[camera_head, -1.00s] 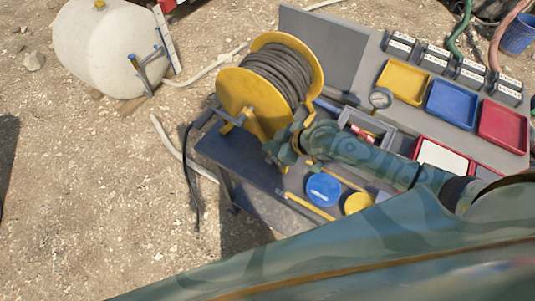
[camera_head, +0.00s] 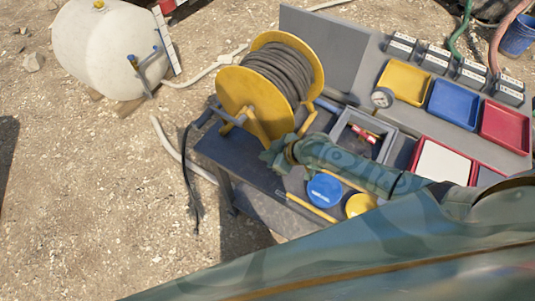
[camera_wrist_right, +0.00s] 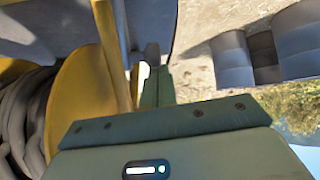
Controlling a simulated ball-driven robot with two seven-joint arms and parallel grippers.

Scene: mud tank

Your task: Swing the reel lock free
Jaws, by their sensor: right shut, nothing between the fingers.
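The hose reel (camera_head: 268,88) has yellow flanges and dark hose wound on it, and stands on the dark end of the bench. A grey bar with a yellow part (camera_head: 232,118) sits low at the reel's left side; I cannot tell for sure whether it is the lock. My right gripper (camera_head: 270,157) is shut and empty, just below the reel's frame, apparently apart from it. In the right wrist view, its fingers (camera_wrist_right: 155,86) point past a yellow bar (camera_wrist_right: 113,55) beside the flange. My left gripper does not show.
The bench holds a blue round lid (camera_head: 324,188), a yellow round lid (camera_head: 360,204), a grey open box (camera_head: 392,132) and yellow, blue and red trays. A white tank (camera_head: 100,48) stands at the upper left. The ground left of the bench is mostly open.

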